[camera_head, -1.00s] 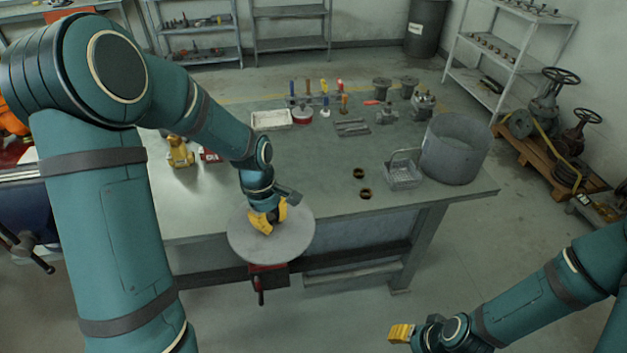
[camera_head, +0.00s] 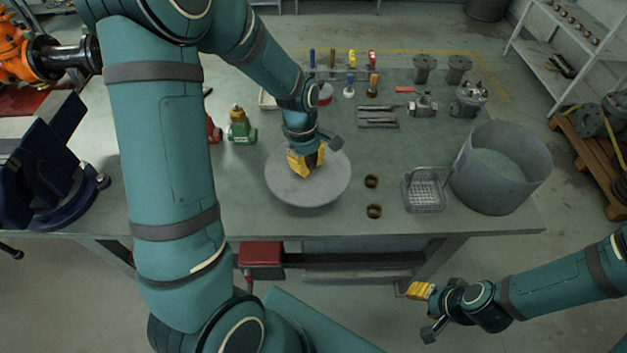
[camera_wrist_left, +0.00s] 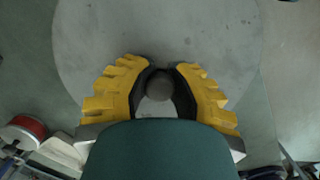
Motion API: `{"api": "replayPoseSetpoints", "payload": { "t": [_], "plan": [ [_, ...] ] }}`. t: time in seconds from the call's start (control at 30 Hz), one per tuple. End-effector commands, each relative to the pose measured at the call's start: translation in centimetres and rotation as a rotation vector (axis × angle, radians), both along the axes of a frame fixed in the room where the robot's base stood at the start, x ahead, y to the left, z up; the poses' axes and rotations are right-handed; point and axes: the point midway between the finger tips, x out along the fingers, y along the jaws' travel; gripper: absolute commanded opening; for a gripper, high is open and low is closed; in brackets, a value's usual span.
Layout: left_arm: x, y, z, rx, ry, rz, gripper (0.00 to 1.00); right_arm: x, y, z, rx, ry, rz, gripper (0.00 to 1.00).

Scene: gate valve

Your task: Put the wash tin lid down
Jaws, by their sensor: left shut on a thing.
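The wash tin lid (camera_head: 312,190) is a round, flat grey disc with a small knob at its centre. My left gripper (camera_head: 308,164) has its yellow fingers closed around the knob, with the lid below them. In the left wrist view the knob (camera_wrist_left: 159,86) sits between the two fingers (camera_wrist_left: 160,75). The lid is over the front part of the bench; I cannot tell whether it touches the top. The wash tin (camera_head: 500,170) is a large open grey cylinder at the bench's right end. My right gripper (camera_head: 420,291) is off the bench's front edge, its opening unclear.
Two brass rings (camera_head: 373,211) and a wire basket (camera_head: 424,191) stand between the lid and the tin. A blue vise (camera_head: 50,180) is at the far left. Tools and fittings line the back.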

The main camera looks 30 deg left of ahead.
Motion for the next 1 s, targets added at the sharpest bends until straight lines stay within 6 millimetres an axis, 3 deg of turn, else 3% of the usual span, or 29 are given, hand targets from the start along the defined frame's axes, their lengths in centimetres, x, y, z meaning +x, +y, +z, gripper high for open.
{"api": "replayPoseSetpoints", "payload": {
  "t": [0.03, 0.13, 0.37, 0.6, 1.0],
  "plan": [
    [-0.1, 0.0, -1.4, -0.001, 0.004, 0.0, 0.0, -0.1, 0.0, -0.5, 0.0, 0.002, 0.001, 0.47],
    [-0.1, 0.0, -3.1, 0.0, 0.004, -0.001, 0.0, 0.0, 0.0, -0.9, 0.0, -0.001, 0.001, 0.47],
    [0.0, 0.0, -4.7, 0.0, 0.001, -0.001, 0.0, 0.2, 0.0, -1.2, -0.001, -0.004, 0.0, 0.47],
    [0.0, 0.0, -7.8, -0.001, 0.002, 0.0, 0.0, 0.3, 0.0, -2.0, -0.001, -0.008, -0.001, 0.47],
    [0.0, 0.0, -8.4, 0.0, 0.0, 0.0, 0.0, 0.4, 0.0, -2.2, -0.001, -0.009, -0.001, 0.47]
  ]
}}
